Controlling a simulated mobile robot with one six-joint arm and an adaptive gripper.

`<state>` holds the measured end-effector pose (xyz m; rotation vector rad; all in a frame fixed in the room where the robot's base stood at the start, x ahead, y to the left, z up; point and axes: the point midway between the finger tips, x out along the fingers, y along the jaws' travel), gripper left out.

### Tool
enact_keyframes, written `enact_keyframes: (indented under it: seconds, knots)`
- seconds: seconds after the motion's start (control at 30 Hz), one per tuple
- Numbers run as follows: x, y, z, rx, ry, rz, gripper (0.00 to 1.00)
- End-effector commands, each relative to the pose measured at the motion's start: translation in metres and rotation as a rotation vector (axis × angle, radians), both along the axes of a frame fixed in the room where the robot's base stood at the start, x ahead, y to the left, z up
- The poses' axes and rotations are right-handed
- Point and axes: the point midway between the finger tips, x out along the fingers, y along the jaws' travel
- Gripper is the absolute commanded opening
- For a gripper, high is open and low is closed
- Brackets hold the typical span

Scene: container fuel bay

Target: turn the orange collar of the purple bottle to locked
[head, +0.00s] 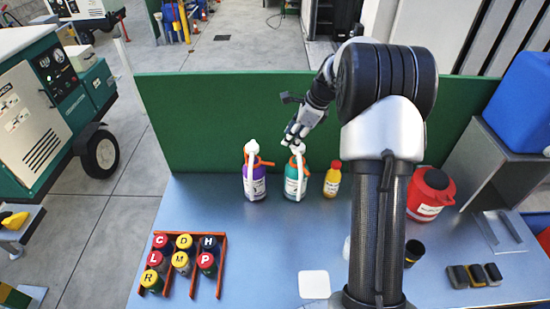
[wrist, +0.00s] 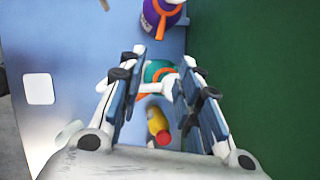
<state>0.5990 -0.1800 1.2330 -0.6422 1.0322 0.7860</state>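The purple bottle (head: 254,184) stands upright on the blue bench near the green back panel. It has a white spray top (head: 251,150) and an orange collar (head: 259,163) with a tab pointing right. In the wrist view the purple bottle (wrist: 155,14) is at the top edge, partly cut off, with its orange collar tab (wrist: 164,24) showing. My gripper (head: 296,137) is above a teal bottle (head: 293,188), to the right of the purple one. In the wrist view my gripper (wrist: 162,75) is open, its fingers apart on either side of the teal bottle's top. The collar's lock marks cannot be read.
A yellow bottle with a red cap (head: 332,180) stands right of the teal bottle. A red rack (head: 222,262) of lettered jars is at front left. A red canister (head: 428,195) stands at right, and a white square (head: 314,284) lies in front. The green panel (head: 215,118) bounds the back.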

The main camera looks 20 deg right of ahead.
Motion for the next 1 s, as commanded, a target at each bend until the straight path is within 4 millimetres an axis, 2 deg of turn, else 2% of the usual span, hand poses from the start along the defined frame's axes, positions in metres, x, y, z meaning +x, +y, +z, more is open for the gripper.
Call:
enact_keyframes:
  seconds: [0.03, 0.3, 0.6, 0.8, 1.0]
  knots:
    - [0.002, 0.004, -0.013, 0.003, 0.005, 0.002, 0.32]
    - [0.019, 0.02, -0.068, 0.002, 0.005, 0.003, 0.32]
    - [0.037, 0.034, -0.119, 0.0, 0.002, 0.004, 0.32]
    - [0.042, 0.039, -0.135, 0.0, 0.001, 0.004, 0.32]
    - [0.043, 0.04, -0.137, -0.001, 0.001, 0.003, 0.32]
